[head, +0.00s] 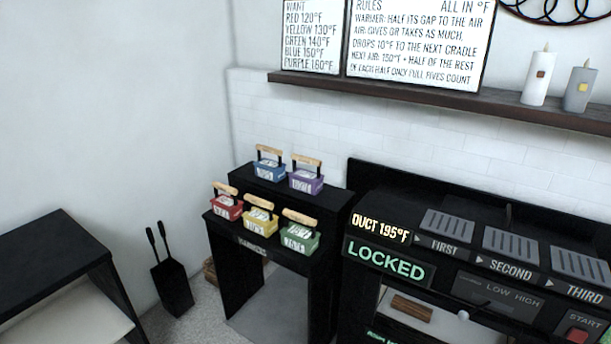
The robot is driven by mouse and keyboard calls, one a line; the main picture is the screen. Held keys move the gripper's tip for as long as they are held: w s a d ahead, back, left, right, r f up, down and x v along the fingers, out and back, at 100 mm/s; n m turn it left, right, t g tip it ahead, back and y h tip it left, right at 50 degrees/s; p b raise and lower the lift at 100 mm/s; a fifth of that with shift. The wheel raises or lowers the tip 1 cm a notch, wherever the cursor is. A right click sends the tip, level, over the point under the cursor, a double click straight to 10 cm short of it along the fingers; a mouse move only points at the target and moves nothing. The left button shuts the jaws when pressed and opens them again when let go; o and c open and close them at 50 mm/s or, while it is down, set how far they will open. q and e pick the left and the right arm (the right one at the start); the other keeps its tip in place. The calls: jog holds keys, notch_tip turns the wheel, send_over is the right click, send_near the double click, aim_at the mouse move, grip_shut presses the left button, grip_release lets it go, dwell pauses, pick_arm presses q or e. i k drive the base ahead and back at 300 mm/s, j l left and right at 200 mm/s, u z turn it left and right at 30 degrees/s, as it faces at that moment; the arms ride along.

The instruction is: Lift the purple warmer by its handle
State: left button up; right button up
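The purple warmer (306,183) sits on the raised back step of a black stand, at the right of the blue warmer (268,171). It is a small box with a pale label and a light wooden handle (307,160) across its top on dark posts. It stands upright and nothing touches its handle. Neither of my grippers shows in the head view.
Red (227,207), yellow (260,220) and green (299,237) warmers stand on the lower front step of the black stand (322,259). A black machine reading LOCKED (386,262) stands close at the right. A shelf (440,93) with candles runs above. A black table (50,255) is left.

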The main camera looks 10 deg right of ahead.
aim_at(304, 181)
jog(key=i+j+z, duration=0.15)
jog(key=i+z, duration=0.15)
jog(key=z, duration=0.15)
jog(key=i+j+z, duration=0.25)
jog(key=z, duration=0.2)
jog(key=i+j+z, duration=0.2)
jog(key=j+z, duration=0.15)
jog(key=z, duration=0.15)
